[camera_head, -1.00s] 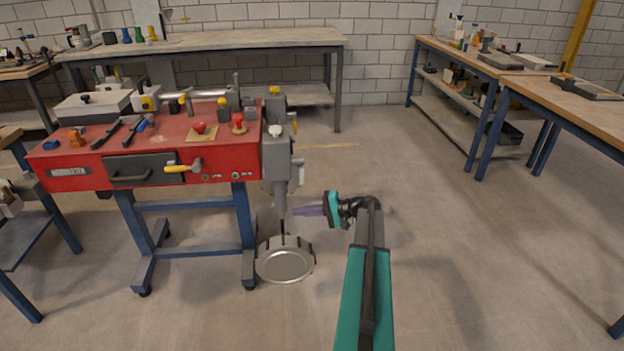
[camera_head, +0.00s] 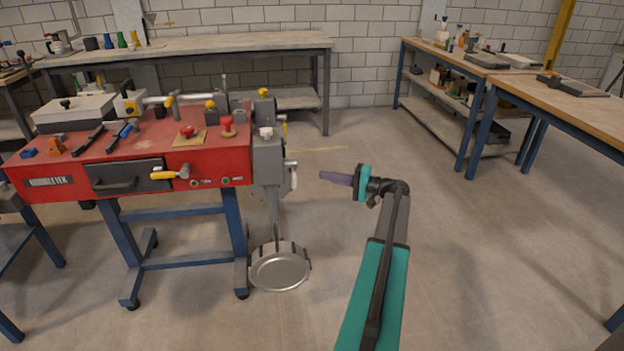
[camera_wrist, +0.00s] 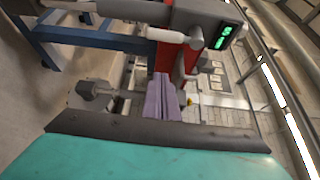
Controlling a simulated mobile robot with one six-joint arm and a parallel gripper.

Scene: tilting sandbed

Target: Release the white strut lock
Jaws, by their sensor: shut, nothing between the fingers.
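A grey upright column (camera_head: 267,165) stands at the right end of the red bench. A small white lever (camera_head: 294,180) hangs on its right side, and a white knob (camera_head: 266,132) sits higher on its front. I cannot tell for sure which is the strut lock. My gripper (camera_head: 324,175) has purple fingers, shut and empty, pointing left at about the white lever's height in the picture, with a gap between them. In the wrist view the purple fingers (camera_wrist: 162,82) are together, and a white cylindrical part (camera_wrist: 165,35) shows beyond their tips.
The red bench (camera_head: 215,160) carries several knobs, levers and a yellow-handled crank (camera_head: 170,174). A round metal pan (camera_head: 279,270) is below the column near the floor. Wooden workbenches (camera_head: 575,100) stand at right. The floor right of the column is clear.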

